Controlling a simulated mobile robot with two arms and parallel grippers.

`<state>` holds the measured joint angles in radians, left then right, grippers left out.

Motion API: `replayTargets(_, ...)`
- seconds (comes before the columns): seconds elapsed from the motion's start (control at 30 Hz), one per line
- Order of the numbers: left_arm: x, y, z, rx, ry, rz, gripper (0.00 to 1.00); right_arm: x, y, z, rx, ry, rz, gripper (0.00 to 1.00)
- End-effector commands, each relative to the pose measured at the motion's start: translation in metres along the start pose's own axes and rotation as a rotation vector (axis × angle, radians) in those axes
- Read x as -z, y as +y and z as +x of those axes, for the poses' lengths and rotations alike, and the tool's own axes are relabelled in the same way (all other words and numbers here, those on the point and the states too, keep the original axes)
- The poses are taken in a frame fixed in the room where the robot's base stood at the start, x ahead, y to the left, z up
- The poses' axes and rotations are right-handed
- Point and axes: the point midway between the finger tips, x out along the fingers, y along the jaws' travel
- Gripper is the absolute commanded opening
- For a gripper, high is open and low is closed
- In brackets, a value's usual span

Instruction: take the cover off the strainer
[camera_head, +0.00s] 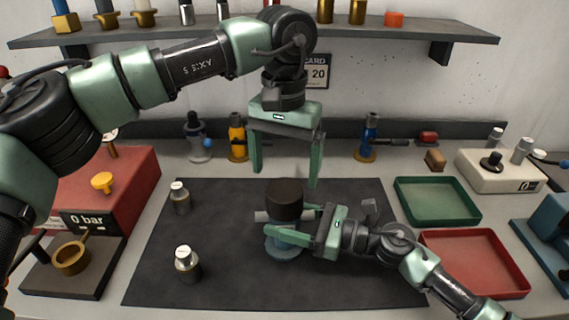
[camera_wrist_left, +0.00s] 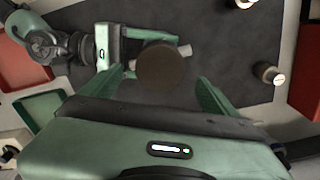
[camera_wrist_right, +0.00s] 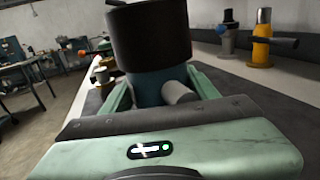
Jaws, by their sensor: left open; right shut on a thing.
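The strainer stands upright on the dark mat, with a blue-grey body (camera_head: 284,246) and a grey side pipe stub (camera_head: 262,216). Its dark brown round cover (camera_head: 285,199) sits on top; it also shows in the left wrist view (camera_wrist_left: 163,66) and the right wrist view (camera_wrist_right: 150,38). My right gripper (camera_head: 305,228) is shut on the strainer body from the right, below the cover. My left gripper (camera_head: 285,172) is open, pointing down above the cover, empty. In the left wrist view the cover lies between and beyond its fingertips (camera_wrist_left: 164,82).
Two small metal-capped bottles stand on the mat's left side (camera_head: 181,198) (camera_head: 187,264). A green tray (camera_head: 437,201) and a red tray (camera_head: 475,262) lie at right. A red gauge box (camera_head: 110,195) is at left. Valves line the back, below a shelf (camera_head: 200,30).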

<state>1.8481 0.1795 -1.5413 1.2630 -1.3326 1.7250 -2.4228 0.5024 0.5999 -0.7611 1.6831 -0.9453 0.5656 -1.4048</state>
Motion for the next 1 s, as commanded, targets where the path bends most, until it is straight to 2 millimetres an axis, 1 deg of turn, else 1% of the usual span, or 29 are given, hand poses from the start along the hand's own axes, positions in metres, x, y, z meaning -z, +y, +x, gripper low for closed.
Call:
replayTargets(0.17, -0.001, -0.001, 0.022, 0.002, -0.003, 0.008, 0.90, 0.000, -0.001, 0.000, 0.002, 0.001, -0.004, 0.00)
replayTargets(0.4, -0.001, -0.001, 0.059, 0.001, -0.004, 0.006, 0.90, 0.000, -0.001, -0.001, 0.002, 0.001, -0.004, 0.00)
replayTargets(0.5, 0.000, 0.000, 0.069, 0.001, -0.002, 0.006, 0.90, 0.000, -0.001, -0.001, 0.002, 0.001, -0.004, 0.00)
replayTargets(0.67, 0.000, 0.000, 0.077, 0.001, -0.001, 0.006, 0.90, 0.000, -0.001, -0.001, 0.002, 0.001, -0.004, 0.00)
replayTargets(0.9, 0.000, 0.000, 0.078, 0.001, -0.001, 0.005, 0.90, 0.000, -0.001, -0.001, 0.003, 0.001, -0.004, 0.00)
replayTargets(0.93, 0.000, 0.000, 0.078, 0.001, -0.001, 0.005, 0.84, 0.000, -0.001, -0.001, 0.003, 0.001, -0.004, 0.00)
replayTargets(0.97, 0.000, 0.000, 0.078, 0.001, -0.001, 0.005, 0.76, 0.000, -0.001, -0.001, 0.003, 0.001, -0.004, 0.00)
replayTargets(1.0, 0.000, 0.000, 0.078, 0.001, -0.001, 0.005, 0.65, 0.000, -0.001, -0.001, 0.003, 0.001, -0.004, 0.00)
